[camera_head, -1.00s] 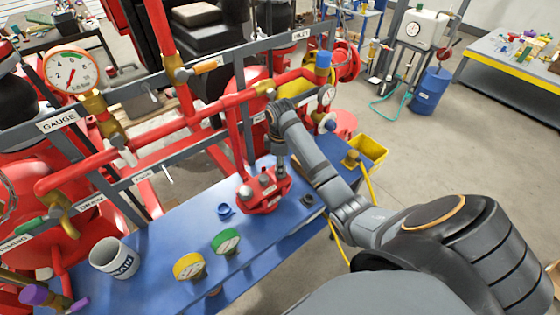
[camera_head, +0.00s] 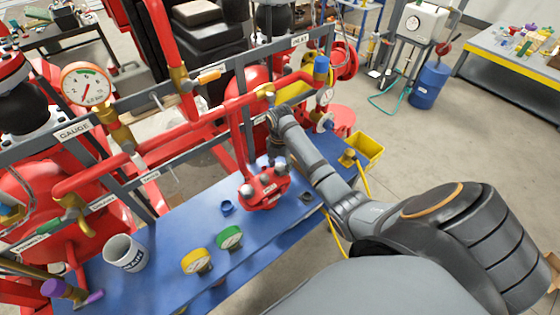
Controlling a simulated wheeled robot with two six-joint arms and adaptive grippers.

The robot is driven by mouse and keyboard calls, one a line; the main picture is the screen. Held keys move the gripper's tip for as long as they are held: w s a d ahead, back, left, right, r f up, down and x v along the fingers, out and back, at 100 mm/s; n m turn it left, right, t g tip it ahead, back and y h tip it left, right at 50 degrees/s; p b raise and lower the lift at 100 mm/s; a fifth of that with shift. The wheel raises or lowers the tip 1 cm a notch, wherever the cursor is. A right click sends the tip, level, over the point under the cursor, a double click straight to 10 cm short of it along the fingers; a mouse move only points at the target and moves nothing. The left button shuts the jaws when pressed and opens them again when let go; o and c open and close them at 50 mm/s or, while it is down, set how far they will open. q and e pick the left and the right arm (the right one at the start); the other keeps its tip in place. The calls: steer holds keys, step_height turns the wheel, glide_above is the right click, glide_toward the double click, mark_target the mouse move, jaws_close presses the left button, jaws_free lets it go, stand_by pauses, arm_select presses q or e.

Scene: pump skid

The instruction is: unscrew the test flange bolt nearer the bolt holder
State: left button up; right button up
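The red test flange (camera_head: 264,193) stands on the blue bench (camera_head: 180,234), with grey bolt heads on its top. One bolt (camera_head: 247,190) shows at its left side. My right gripper (camera_head: 279,160) points down over the far right side of the flange, at a bolt there. It is small and partly hidden by its own wrist, so I cannot tell whether its fingers are open or shut on the bolt. A small blue cup (camera_head: 227,208) and a dark ring (camera_head: 305,198) lie either side of the flange; I cannot tell which is the bolt holder. My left gripper is out of view.
Red pipes and a grey labelled rail (camera_head: 150,176) run behind the bench. A white mug (camera_head: 124,252), a yellow gauge (camera_head: 196,261) and a green gauge (camera_head: 229,237) stand at the front left. A yellow bin (camera_head: 367,150) is beyond the right end.

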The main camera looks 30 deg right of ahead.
steer(key=shift+o, duration=1.1)
steer(key=shift+r, duration=0.2)
step_height(320, 180, up, 7)
steer(key=shift+r, duration=0.1)
